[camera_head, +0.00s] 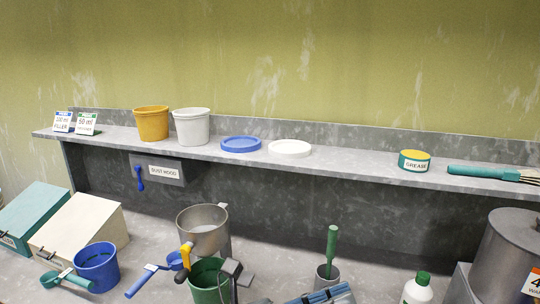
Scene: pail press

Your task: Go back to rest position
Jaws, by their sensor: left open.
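My right gripper is not in view.
A metal hopper (203,230) with a yellow handle (186,250) stands behind the green pail. A blue pail (98,266) is to the left, a white bottle (416,291) to the right. The shelf (340,165) behind holds pails, lids and a grease tin (413,160).

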